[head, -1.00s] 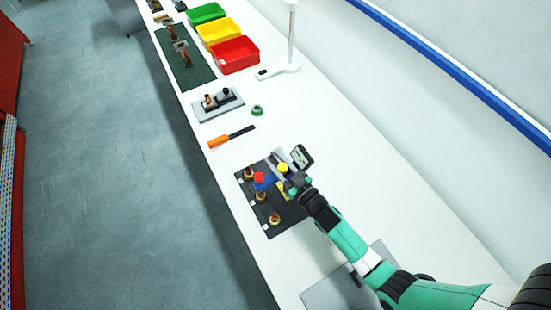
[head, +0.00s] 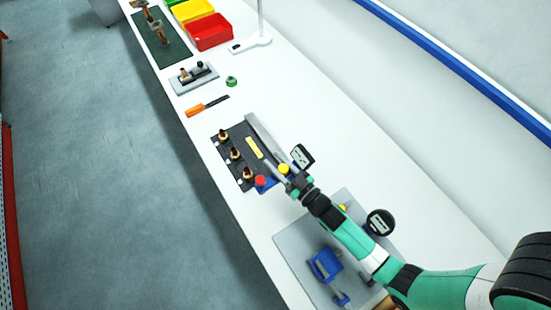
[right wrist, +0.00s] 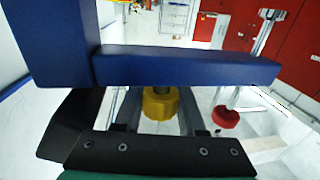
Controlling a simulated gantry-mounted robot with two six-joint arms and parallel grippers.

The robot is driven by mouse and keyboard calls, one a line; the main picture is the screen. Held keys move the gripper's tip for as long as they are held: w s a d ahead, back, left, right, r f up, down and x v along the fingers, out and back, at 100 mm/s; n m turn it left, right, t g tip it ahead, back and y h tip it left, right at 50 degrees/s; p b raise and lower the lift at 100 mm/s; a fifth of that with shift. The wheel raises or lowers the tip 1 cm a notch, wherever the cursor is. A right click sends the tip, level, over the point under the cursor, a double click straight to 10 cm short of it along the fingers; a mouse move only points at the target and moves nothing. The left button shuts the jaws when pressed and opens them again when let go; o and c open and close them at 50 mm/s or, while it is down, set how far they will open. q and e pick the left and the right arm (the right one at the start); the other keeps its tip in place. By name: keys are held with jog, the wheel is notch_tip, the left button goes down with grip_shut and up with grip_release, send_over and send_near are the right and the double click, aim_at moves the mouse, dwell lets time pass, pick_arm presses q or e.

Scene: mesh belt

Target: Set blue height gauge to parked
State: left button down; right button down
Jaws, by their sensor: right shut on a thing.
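The blue height gauge (head: 269,186) has a blue base, a red knob (head: 261,181), a yellow knob (head: 283,169) and a black-rimmed dial (head: 302,155). It stands at the near end of a dark plate (head: 240,153). A yellow label (head: 255,147) on the plate lies clear of it. My right gripper (head: 297,183) is shut on the gauge at its right side, and the exact grip is partly hidden. In the right wrist view the gauge's blue bar (right wrist: 190,68) crosses close up, with the yellow knob (right wrist: 160,103) below it. My left gripper is not in view.
A grey board (head: 300,238) with a blue fixture (head: 325,263) and another dial (head: 380,223) lies nearby, partly behind my arm. An orange-handled tool (head: 195,110) lies farther back. The right side of the table is clear.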

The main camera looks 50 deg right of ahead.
jog(key=shift+r, duration=0.15)
jog(key=c, duration=0.9)
grip_release()
jog(key=shift+c, duration=0.2)
jog(key=shift+o, duration=0.9)
jog(key=shift+s+a, duration=0.1)
jog(key=shift+s, duration=0.1)
jog(key=s+a, duration=0.1)
jog(key=s, duration=1)
jog(key=shift+s+p, duration=0.3)
jog(key=shift+a, duration=0.1)
